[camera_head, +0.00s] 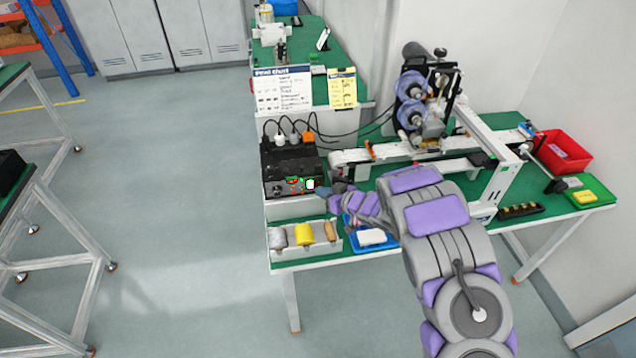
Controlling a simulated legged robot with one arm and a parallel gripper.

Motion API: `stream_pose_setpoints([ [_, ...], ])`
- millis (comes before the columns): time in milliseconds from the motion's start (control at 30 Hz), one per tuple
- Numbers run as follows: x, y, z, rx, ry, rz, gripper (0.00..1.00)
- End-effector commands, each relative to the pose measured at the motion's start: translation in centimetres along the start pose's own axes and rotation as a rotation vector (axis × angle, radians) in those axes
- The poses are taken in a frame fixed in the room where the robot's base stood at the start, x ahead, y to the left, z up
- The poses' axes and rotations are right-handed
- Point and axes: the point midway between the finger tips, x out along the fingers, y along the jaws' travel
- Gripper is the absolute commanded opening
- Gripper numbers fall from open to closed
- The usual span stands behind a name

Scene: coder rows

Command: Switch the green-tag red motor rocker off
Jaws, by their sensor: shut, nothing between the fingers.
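A black control box (289,160) stands on a light base on the green bench. Its front carries small red rocker parts (293,183) and a small green mark beside them. They are too small to tell which way any rocker is tipped. My gripper (322,190) is shut and empty at the right end of the box front, close to the red and green parts. I cannot tell whether it touches the box. My purple and grey arm reaches in from the lower right.
A tray with grey, yellow and tan items (303,235) stands below the box. A blue tray (388,244) lies beside it under my arm. A conveyor with a labelling machine (425,105) is to the right, a red bin (563,152) beyond. Paper charts (283,90) stand behind.

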Motion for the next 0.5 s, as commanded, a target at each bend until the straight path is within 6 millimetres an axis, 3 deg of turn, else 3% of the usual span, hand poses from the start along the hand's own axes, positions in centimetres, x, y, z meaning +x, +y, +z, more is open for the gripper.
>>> stream_pose_setpoints([
  [500, -2.3, -1.7, 1.8, 0.001, -0.003, 0.001, 0.0],
])
